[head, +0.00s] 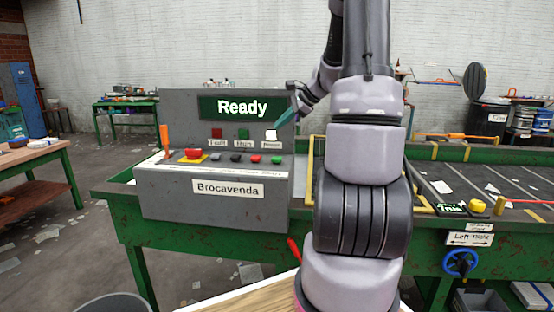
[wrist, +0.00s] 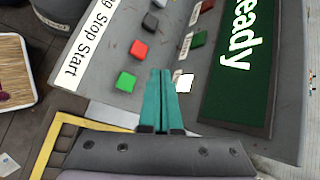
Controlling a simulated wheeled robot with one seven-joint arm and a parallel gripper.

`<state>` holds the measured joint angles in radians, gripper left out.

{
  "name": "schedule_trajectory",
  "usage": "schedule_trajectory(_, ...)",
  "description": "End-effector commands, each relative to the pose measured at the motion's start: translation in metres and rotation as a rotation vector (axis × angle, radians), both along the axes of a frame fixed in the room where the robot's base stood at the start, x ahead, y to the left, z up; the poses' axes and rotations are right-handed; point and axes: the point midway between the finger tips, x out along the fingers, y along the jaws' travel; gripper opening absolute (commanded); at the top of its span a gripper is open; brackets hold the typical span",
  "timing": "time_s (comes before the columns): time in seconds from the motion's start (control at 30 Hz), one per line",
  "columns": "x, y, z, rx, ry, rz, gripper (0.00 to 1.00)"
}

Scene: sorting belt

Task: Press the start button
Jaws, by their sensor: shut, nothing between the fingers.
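The start button is the green button (head: 277,159) at the right end of the button row on the grey control console (head: 160,197). In the wrist view the green button (wrist: 126,82) lies left of my fingers, beside the printed word "Start". My gripper (head: 279,119) is shut and empty, with its teal fingers in front of the console's upright face, above the button row. In the wrist view the closed fingertips (wrist: 160,72) point at the console between the green button and the white lit lamp (wrist: 184,83). The fingers appear apart from the green button.
A red stop button (head: 256,158) sits directly left of the green one, with dark buttons (head: 235,158) and a red mushroom button (head: 193,154) further left. The display (head: 242,108) reads "Ready". An orange post (head: 164,138) stands at the console's left. The belt (head: 440,186) lies right.

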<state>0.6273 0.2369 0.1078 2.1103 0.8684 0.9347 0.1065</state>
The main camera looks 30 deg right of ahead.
Motion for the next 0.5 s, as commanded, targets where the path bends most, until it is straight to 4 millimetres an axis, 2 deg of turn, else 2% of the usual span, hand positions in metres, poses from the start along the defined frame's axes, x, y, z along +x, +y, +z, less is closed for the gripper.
schedule_trajectory(0.5, -0.001, 0.000, -0.068, 0.002, 0.003, 0.001, 0.00)
